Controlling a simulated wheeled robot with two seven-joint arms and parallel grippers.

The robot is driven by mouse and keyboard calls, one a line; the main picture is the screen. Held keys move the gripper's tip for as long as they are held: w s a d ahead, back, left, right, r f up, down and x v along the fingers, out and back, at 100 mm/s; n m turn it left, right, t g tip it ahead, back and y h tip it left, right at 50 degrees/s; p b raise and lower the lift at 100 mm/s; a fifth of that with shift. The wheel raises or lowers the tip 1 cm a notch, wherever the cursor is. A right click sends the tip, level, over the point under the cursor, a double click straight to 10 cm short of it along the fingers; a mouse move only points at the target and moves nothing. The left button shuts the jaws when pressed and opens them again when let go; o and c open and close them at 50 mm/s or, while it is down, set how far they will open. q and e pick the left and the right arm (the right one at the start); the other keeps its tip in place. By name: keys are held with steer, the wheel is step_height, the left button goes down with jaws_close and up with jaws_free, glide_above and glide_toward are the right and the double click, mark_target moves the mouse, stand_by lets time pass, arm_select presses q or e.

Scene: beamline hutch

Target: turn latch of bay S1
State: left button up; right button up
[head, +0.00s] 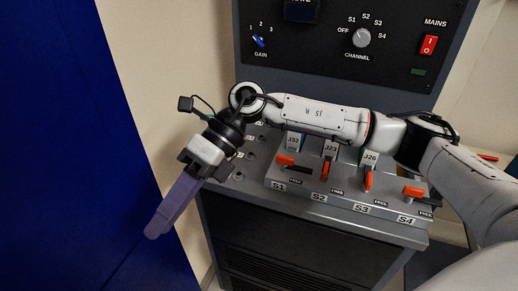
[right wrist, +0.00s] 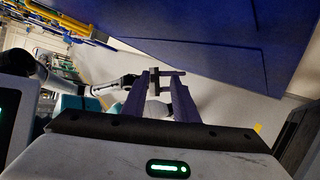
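The latch of bay S1 (head: 285,160) is an orange handle above the S1 label, at the left end of the grey latch block (head: 277,178). It lies roughly crosswise, with a dark strip to its right. A J32 module (head: 293,141) stands behind it. My right arm crosses above the block. My right gripper (head: 157,228) hangs left of the console, well apart from the latch, its purple fingers pointing down-left. In the right wrist view its fingers (right wrist: 160,80) are apart with nothing held. An arm, perhaps my left one, shows beyond them; its gripper is unclear.
Orange latches S2 (head: 325,171) and S3 (head: 368,181) stand lengthwise; S4 (head: 413,191) lies crosswise. Behind the block rises a panel with a gain switch (head: 259,41), channel knob (head: 362,37) and red mains switch (head: 429,44). A blue wall (head: 70,130) borders the left.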

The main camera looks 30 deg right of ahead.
steer(key=w+d+r+t+h, duration=0.1)
steer(key=w+d+h, duration=0.15)
steer(key=d, duration=0.35)
steer(key=w+d+r+t+h, duration=0.1)
steer(key=w+d+h, duration=0.15)
steer(key=d, duration=0.45)
step_height(320, 180, up, 6)
steer(key=t+h, duration=0.1)
steer(key=h, duration=0.5)
glide_above(285, 157)
steer(key=shift+m, duration=0.4)
step_height(285, 157, down, 10)
steer(key=shift+f+p, duration=0.1)
steer(key=shift+p, duration=0.45)
steer(key=shift+c, duration=0.3)
jaws_close()
